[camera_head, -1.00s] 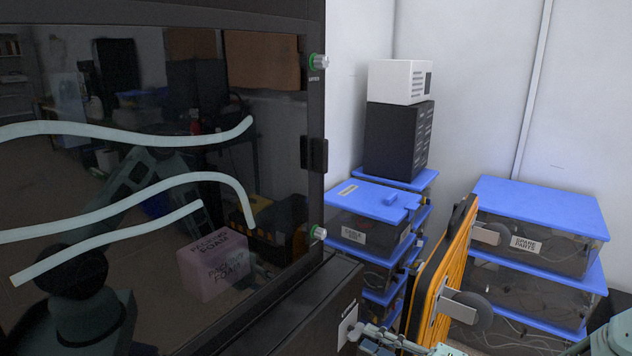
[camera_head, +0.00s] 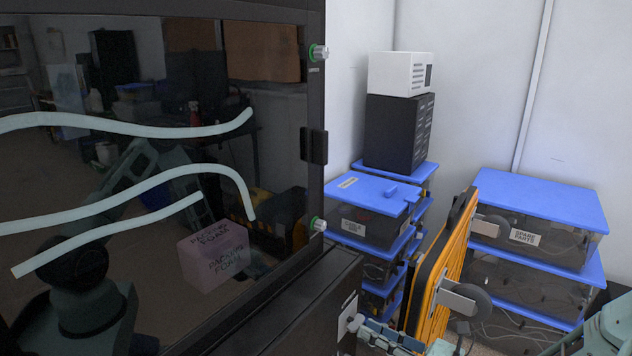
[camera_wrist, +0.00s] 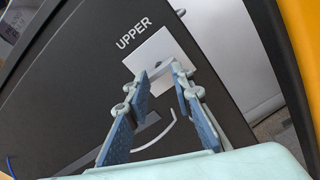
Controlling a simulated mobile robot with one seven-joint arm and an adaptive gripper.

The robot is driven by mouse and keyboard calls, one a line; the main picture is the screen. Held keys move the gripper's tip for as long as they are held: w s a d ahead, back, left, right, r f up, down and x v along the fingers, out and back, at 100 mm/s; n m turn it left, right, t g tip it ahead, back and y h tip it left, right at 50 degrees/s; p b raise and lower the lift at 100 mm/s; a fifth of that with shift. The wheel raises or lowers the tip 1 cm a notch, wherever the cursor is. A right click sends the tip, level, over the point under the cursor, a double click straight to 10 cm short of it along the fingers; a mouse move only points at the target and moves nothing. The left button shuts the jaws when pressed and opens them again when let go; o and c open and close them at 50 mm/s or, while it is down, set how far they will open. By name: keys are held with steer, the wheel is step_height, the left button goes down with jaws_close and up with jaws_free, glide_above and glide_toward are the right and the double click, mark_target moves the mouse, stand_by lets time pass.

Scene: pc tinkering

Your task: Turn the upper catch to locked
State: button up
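In the wrist view, the label "UPPER" (camera_wrist: 134,33) is printed on a dark panel beside a white square plate (camera_wrist: 146,55), which appears to be the upper catch. My gripper (camera_wrist: 162,84) is in front of the plate with its blue-padded fingers apart. The fingertips overlap the plate in the picture; I cannot tell whether they touch it. The catch's turning part is not clear behind them. In the head view, the white plate (camera_head: 347,317) is on the dark cabinet side at the bottom, with my gripper (camera_head: 378,332) just right of it.
An orange panel (camera_head: 440,275) with grey wheels stands close right of my gripper. Blue-lidded bins (camera_head: 540,200) stand behind.

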steer(key=n, duration=0.2)
steer(key=shift+n, duration=0.4)
steer(key=shift+w+a, duration=0.15)
steer(key=shift+c, duration=0.5)
jaws_close()
